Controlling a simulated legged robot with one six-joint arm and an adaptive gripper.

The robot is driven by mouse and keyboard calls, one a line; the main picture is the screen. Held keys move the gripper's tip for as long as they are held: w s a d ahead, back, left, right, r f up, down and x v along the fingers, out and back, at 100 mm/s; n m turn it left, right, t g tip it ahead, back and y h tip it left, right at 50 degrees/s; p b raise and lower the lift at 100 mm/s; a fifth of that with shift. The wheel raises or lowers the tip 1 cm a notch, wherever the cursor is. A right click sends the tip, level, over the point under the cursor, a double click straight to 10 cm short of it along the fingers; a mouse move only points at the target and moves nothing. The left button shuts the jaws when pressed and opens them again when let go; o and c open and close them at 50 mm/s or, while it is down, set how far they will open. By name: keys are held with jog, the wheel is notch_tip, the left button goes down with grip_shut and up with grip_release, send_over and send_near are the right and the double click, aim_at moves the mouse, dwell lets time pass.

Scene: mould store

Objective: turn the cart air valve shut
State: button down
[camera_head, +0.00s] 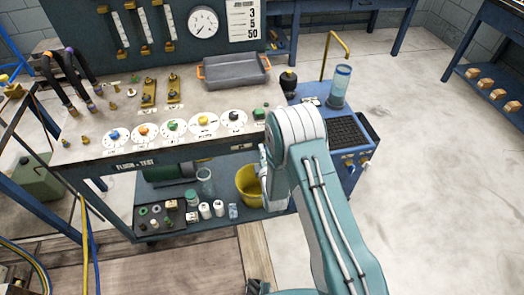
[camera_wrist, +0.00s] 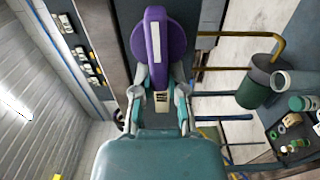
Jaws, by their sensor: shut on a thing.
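A purple round handle (camera_wrist: 153,40) with a raised bar across its face is between the fingers of my gripper (camera_wrist: 160,78) in the wrist view. My gripper is shut on it, with a finger on each side. I cannot tell for certain from its looks whether it is the cart air valve. In the head view my arm hides the handle and most of my gripper, at the right end of the bench. How far the valve is turned cannot be told.
The bench (camera_head: 85,150) carries several coloured knobs on white dials and a grey tray (camera_head: 233,72). A blue cabinet (camera_head: 345,178) with a clear cylinder (camera_head: 340,86) stands right of it. A yellow bucket (camera_head: 248,186) is below. The floor at right is clear.

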jog(key=c, duration=0.8)
grip_release()
jog(key=shift+s+a+f, duration=0.15)
jog(key=shift+f, duration=0.1)
jog(key=shift+o, duration=0.7)
jog(key=shift+a, duration=0.15)
jog(key=shift+s+d+r, duration=0.1)
jog(key=shift+s+d, duration=0.2)
jog(key=shift+s, duration=0.05)
jog(key=v, duration=1.1)
jog(key=shift+a, duration=0.15)
